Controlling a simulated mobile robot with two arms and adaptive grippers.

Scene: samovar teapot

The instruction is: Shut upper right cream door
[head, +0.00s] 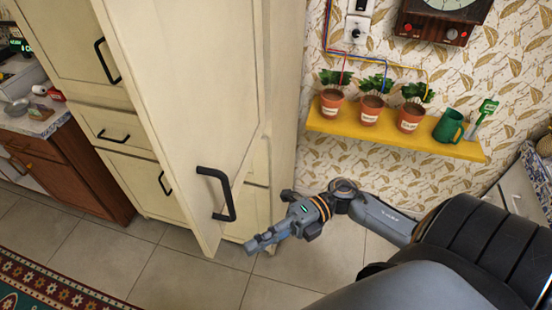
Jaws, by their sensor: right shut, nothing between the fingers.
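The upper right cream door (190,95) stands open in the head view, swung out from the tall cream cabinet towards me. Its black handle (228,195) is near the lower right part of the door. My right gripper (250,247) is shut and empty, just right of the door's lower edge and below the handle. I cannot tell whether it touches the door. The cabinet's inside is hidden behind the door. My left gripper is not in view.
A yellow shelf (330,125) with potted plants and a green mug (449,127) hangs on the right wall. Lower cream drawers (118,125) and a brown counter (70,165) stand left. Tiled floor (175,275) is clear near the patterned rug (45,280).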

